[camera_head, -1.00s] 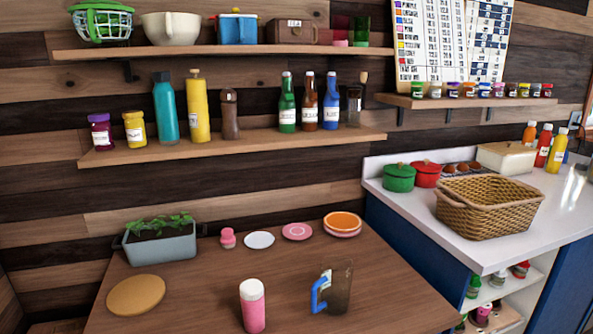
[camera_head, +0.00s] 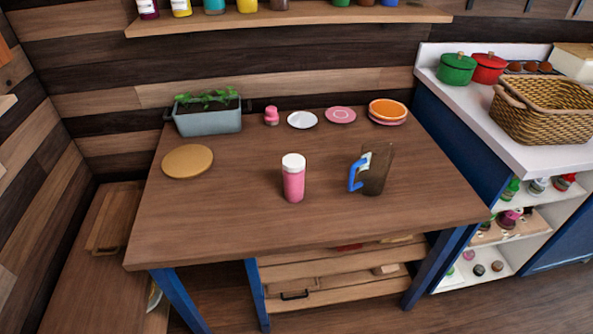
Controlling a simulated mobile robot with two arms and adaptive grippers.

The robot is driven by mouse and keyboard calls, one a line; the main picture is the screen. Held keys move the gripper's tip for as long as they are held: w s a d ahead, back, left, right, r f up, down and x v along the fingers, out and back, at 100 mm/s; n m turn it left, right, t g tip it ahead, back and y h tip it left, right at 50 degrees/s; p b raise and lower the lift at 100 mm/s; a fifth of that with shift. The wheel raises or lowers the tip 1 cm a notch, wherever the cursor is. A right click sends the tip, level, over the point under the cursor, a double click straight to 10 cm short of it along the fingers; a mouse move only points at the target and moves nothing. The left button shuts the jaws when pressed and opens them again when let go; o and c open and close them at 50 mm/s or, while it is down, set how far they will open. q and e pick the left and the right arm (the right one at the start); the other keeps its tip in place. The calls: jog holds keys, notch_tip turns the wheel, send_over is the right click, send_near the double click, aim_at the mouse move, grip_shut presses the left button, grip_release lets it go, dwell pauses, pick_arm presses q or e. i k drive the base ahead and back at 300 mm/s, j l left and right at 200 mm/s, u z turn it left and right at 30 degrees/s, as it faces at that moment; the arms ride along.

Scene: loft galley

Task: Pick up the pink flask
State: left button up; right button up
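The pink flask (camera_head: 293,182) stands upright on the wooden table (camera_head: 230,220), near the middle. It has a white cap and a pink body. A smaller pink bottle (camera_head: 271,115) stands at the back of the table, beside the planter. Neither of my grippers shows in the head view, and nothing touches the flask.
A dark jug with a blue handle (camera_head: 372,171) stands right of the flask. A round wooden board (camera_head: 187,161) lies to the left. A planter (camera_head: 207,119), a white plate (camera_head: 302,120), a pink plate (camera_head: 341,115) and orange-topped plates (camera_head: 388,108) line the back. The table's front is clear.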

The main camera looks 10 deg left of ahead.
aim_at(294, 183)
jog(key=i+l+u, duration=0.1)
jog(key=l, duration=0.2)
jog(key=i+l+u, duration=0.1)
jog(key=i+l, duration=0.15)
jog(key=i+l+u, duration=0.15)
jog(key=l, duration=0.2)
jog(key=i+l+u, duration=0.1)
jog(key=l, duration=0.25)
jog(key=i+l+u, duration=0.1)
jog(key=l, duration=0.25)
